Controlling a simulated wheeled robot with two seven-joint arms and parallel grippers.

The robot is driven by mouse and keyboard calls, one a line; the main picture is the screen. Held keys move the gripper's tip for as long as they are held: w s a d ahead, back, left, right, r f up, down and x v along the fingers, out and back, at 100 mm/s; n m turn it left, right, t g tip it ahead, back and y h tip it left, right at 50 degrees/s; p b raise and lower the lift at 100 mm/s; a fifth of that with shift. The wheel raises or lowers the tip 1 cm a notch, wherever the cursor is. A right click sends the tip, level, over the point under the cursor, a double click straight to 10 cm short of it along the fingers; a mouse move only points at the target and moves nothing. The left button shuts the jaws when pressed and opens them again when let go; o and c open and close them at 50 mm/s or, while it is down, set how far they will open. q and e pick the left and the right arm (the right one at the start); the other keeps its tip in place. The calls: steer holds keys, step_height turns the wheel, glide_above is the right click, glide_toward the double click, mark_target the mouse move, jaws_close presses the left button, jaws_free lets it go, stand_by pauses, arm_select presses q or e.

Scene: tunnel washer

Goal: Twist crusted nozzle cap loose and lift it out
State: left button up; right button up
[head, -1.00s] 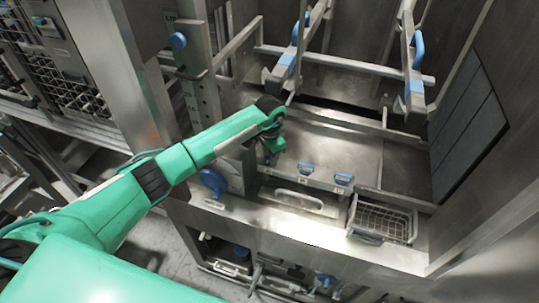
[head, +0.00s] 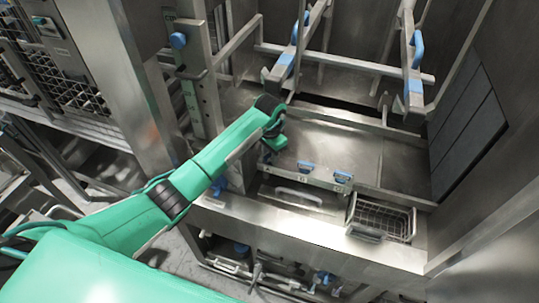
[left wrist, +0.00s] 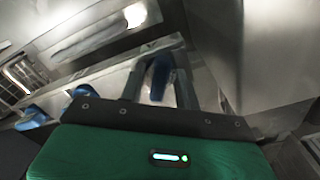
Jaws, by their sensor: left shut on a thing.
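My left gripper (left wrist: 158,88) shows in the left wrist view with its two dark fingers shut on a blue piece, which I take to be the nozzle cap (left wrist: 158,78). The piece is blurred, and its crust cannot be made out. In the head view, my left gripper (head: 265,156) is small and partly hidden by my green wrist, at the left end of the steel ledge. The cap cannot be made out there, and I cannot tell whether it is still seated. My right gripper is not in view.
Two blue handles (head: 306,166) (head: 343,177) stand on the ledge right of my gripper. A wire basket (head: 382,219) sits at the front right. Steel rails with blue grips (head: 417,50) hang above. A steel post (head: 142,85) rises left of my arm.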

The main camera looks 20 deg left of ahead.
arm_select(q)
steer(key=shift+w+d+r, duration=0.25)
steer(key=shift+d+r, duration=0.1)
steer(key=shift+r, duration=0.2)
steer(key=shift+a+r, duration=0.2)
steer(key=shift+r, duration=2.2)
